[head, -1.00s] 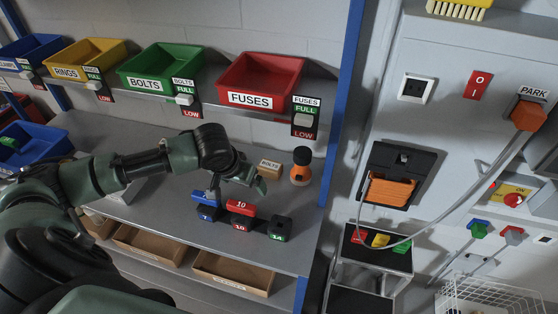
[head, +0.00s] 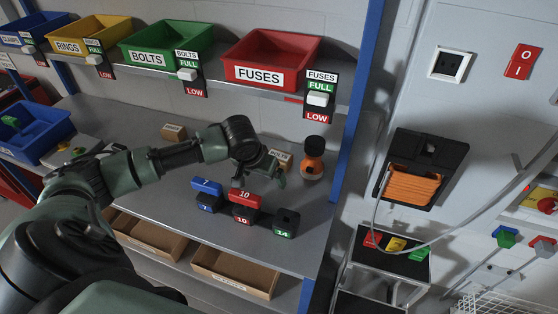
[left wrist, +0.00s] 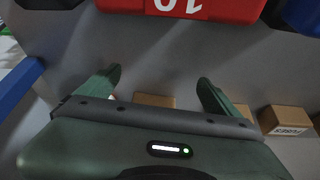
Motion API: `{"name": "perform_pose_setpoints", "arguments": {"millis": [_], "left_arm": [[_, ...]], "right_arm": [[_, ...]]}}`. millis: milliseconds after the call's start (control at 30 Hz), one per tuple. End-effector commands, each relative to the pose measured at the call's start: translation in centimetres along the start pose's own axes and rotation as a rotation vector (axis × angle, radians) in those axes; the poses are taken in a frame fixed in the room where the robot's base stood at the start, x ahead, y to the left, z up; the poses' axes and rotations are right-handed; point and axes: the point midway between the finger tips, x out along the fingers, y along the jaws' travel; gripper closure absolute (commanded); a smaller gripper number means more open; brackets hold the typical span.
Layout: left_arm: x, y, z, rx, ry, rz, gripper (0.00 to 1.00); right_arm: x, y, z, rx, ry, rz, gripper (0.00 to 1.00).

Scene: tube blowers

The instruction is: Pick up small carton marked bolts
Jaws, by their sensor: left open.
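The small carton marked BOLTS (head: 284,156) stands at the back of the grey workbench, left of an orange bottle with a black cap. My left gripper (head: 262,177) is open and empty just in front of it, pointing towards the back, and covers part of it. In the left wrist view the open fingers (left wrist: 159,80) frame a brown carton (left wrist: 153,101) beyond them. Its marking cannot be read there, and the gripper body hides its lower part. My right gripper is not in view.
Numbered blocks, blue (head: 207,187), red (head: 244,197) and black-green (head: 286,222), stand in front of my gripper. The orange bottle (head: 313,160) is close to the carton's right. Another carton (head: 173,132) stands further left. A shelf with bins (head: 268,62) hangs above.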

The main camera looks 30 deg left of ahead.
Motion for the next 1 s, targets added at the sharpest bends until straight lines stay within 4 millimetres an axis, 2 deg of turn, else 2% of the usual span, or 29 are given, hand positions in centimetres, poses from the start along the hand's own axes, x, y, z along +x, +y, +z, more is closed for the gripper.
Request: {"name": "perform_pose_setpoints", "arguments": {"millis": [100, 367, 600, 733, 967, 1000], "left_arm": [[0.6, 0.1, -1.9, -0.003, 0.000, 0.001, 0.06], [1.4, 0.1, -3.7, -0.001, 0.000, 0.001, 0.06], [2.9, 0.1, -7.2, -0.002, 0.001, 0.001, 0.06], [3.9, 0.0, -7.1, 0.002, -0.002, 0.000, 0.06], [4.2, 0.0, -7.1, 0.002, -0.001, 0.000, 0.06], [4.2, 0.0, -7.1, 0.002, -0.001, 0.000, 0.12]], "right_arm": [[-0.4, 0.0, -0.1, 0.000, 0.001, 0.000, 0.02], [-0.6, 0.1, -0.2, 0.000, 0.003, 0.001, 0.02], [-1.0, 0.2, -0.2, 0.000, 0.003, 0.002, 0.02], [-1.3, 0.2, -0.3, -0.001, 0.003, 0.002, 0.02], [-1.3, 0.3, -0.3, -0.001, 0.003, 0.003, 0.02], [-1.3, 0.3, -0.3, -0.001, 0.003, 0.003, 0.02]]}}
